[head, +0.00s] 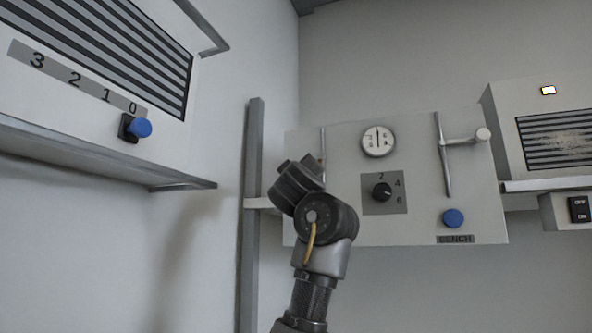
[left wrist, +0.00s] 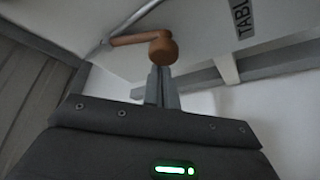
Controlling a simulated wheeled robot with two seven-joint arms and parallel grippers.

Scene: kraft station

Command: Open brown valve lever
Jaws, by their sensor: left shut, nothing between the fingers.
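The brown valve lever (left wrist: 132,40) shows in the left wrist view as a short arm with a round knob (left wrist: 163,48), joined to a grey metal pipe (left wrist: 128,22) on the pale panel. My left gripper (left wrist: 161,86) is shut and empty, its fingertips right at the knob in the picture; I cannot tell whether they touch it. In the head view my left arm and gripper body (head: 298,182) stand in front of the panel's left side and hide most of the lever there. My right gripper is not in view.
The panel (head: 410,215) carries a round gauge (head: 379,142), a black dial (head: 382,191), a blue knob (head: 453,218) and a white lever (head: 466,139) at right. A grey upright post (head: 250,230) stands at its left. A vented box (head: 100,50) hangs at upper left.

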